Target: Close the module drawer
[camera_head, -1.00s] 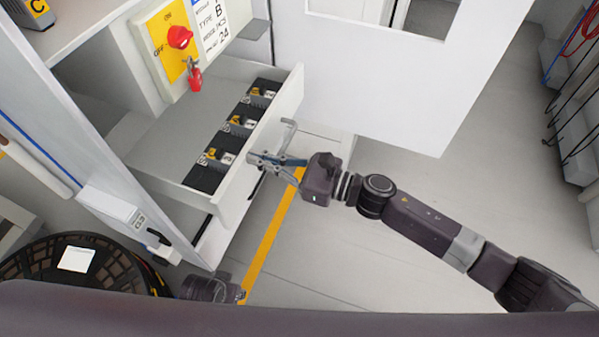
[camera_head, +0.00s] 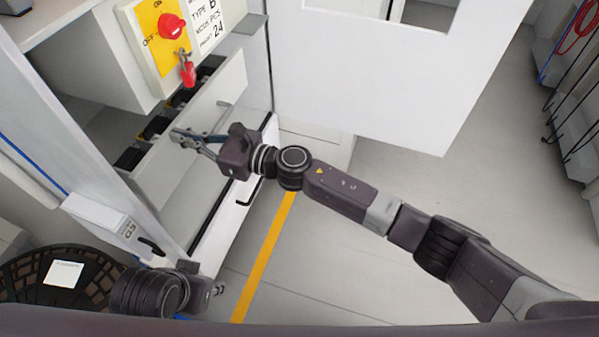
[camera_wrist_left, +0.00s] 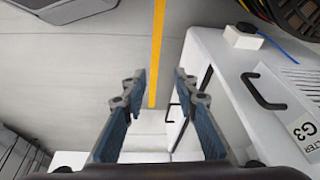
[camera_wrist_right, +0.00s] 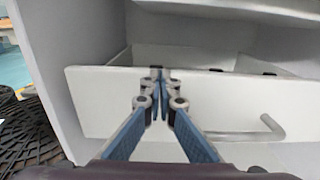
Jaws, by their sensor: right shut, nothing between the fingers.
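The module drawer, with its pale front panel (camera_head: 205,120), is partly out of the white cabinet below the switch panel. Dark modules (camera_head: 157,127) show in the gap behind the front. The drawer's grey bar handle (camera_wrist_right: 262,132) is right of my fingers in the right wrist view. My right gripper (camera_head: 178,134) is shut and empty, its fingertips at the drawer front's upper part; in the right wrist view (camera_wrist_right: 160,76) they overlap the panel. Whether they touch it I cannot tell. My left gripper (camera_wrist_left: 160,78) is open and empty, low beside the cabinet; its fingers are mostly hidden in the head view.
A yellow switch panel with a red knob (camera_head: 171,26) and red padlock (camera_head: 187,72) is above the drawer. A white door panel (camera_head: 370,70) stands to the right. A black reel (camera_head: 45,275) is at lower left. Grey floor with a yellow line (camera_head: 265,255) is clear.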

